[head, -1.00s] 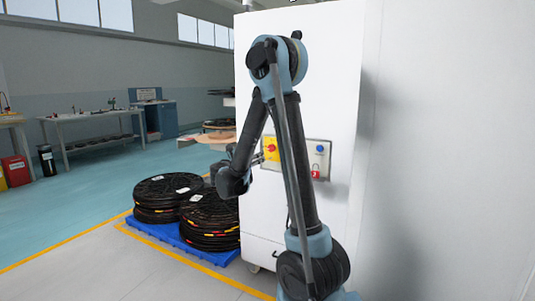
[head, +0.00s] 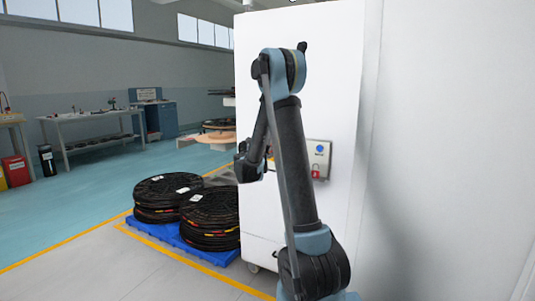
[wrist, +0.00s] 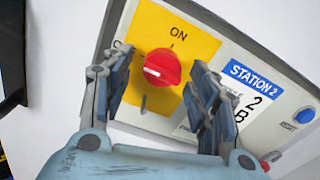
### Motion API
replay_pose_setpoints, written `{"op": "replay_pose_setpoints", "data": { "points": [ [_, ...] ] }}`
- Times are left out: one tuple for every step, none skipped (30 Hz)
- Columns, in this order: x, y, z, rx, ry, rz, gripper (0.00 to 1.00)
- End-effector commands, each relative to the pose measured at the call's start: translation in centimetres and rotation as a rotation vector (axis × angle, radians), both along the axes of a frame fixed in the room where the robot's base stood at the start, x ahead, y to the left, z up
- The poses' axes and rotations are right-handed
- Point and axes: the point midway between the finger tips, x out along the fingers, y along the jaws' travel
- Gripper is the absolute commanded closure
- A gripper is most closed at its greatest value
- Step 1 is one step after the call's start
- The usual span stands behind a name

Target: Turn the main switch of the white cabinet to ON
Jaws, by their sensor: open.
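The white cabinet (head: 337,70) stands upright in the head view, with a control panel (head: 319,150) on its front. In the wrist view, the red main switch knob (wrist: 163,68) sits on a yellow plate (wrist: 150,22). ON is printed above it, slightly right; a label at left is mostly covered by a finger. My gripper (wrist: 161,62) is open, with one finger on each side of the knob. I cannot tell whether either finger touches it. In the head view, my arm hides the switch and gripper fingers.
Black reels (head: 210,215) lie on a blue pallet (head: 213,255) left of the cabinet. A white wall (head: 450,150) is at right.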

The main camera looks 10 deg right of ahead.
Motion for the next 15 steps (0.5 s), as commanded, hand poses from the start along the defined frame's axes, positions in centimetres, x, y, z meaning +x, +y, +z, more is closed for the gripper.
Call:
{"op": "replay_pose_setpoints", "data": {
  "points": [
    [0.17,-0.15,-0.01,0.000,0.000,0.000,0.46],
    [0.23,-0.19,-0.01,0.000,0.000,0.000,0.46],
    [0.28,-0.23,-0.01,0.000,0.000,0.000,0.46],
    [0.30,-0.23,-0.01,0.000,0.000,0.000,0.46],
    [0.31,-0.24,0.00,0.000,0.000,0.000,0.46],
    [0.30,-0.23,0.00,0.000,0.000,0.000,0.46],
    [0.30,-0.23,0.00,0.000,0.000,0.000,0.46],
    [0.30,-0.22,0.00,0.000,0.000,0.000,0.46],
    [0.30,-0.22,0.00,0.000,0.000,0.000,0.46],
    [0.29,-0.21,0.00,0.000,0.000,0.000,0.46],
    [0.29,-0.21,0.00,0.000,0.000,0.000,0.53],
    [0.28,-0.21,0.00,0.000,0.000,0.000,0.62],
    [0.28,-0.21,0.00,0.000,0.000,0.000,0.69],
    [0.28,-0.21,0.00,0.000,0.000,0.000,0.75],
    [0.28,-0.21,0.00,0.000,0.000,0.000,0.84]
  ]
}}
